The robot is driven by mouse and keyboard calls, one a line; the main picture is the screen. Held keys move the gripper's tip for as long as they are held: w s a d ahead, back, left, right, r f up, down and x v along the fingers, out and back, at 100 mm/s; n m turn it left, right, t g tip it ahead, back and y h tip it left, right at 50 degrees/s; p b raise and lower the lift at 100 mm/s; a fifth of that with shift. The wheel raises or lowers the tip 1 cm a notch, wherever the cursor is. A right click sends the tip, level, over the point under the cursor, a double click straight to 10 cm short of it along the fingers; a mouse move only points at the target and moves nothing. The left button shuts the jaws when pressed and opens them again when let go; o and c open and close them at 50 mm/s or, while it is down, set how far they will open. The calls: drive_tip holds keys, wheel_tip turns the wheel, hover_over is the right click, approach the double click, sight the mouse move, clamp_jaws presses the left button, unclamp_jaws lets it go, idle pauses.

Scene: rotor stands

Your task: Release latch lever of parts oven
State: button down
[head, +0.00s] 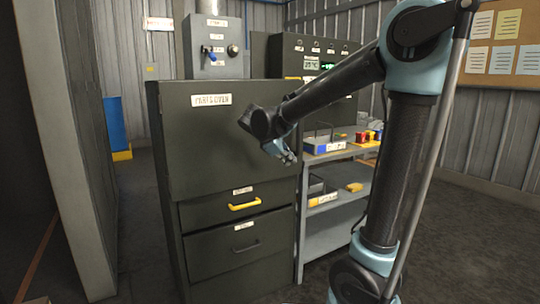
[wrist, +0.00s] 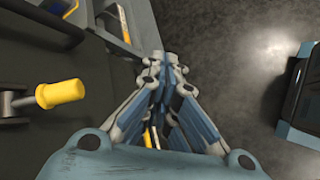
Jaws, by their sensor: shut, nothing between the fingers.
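The parts oven (head: 195,140) is a dark green cabinet with a "PARTS OVEN" label on its plain upper front. My gripper (head: 287,157) is shut and empty at the right side of that front, above drawer height. In the wrist view my gripper (wrist: 165,65) has its fingertips together, pointing toward the shelves. A yellow cylindrical grip on a dark mount (wrist: 62,93) stands out left of the fingers, apart from them; it looks like a lever. In the head view I cannot make this lever out; my arm covers part of the oven's right front.
Below the oven front are a drawer with a yellow handle (head: 244,205) and one with a dark handle (head: 246,247). A grey shelf cart (head: 335,215) with trays stands close on the right. Open floor (head: 455,235) lies front right.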

drive_tip(key=w+a+r+n+t, duration=0.1)
drive_tip(key=w+a+n, duration=0.1)
drive_tip(key=a, duration=0.5)
drive_tip(key=w+a+n+t, duration=0.2)
drive_tip(key=a, duration=0.6)
drive_tip(key=shift+r+n, duration=0.4)
drive_tip(key=w+d+f, duration=0.2)
drive_tip(key=w+d, duration=0.4)
drive_tip(key=d, duration=0.1)
drive_tip(key=shift+d, duration=0.15)
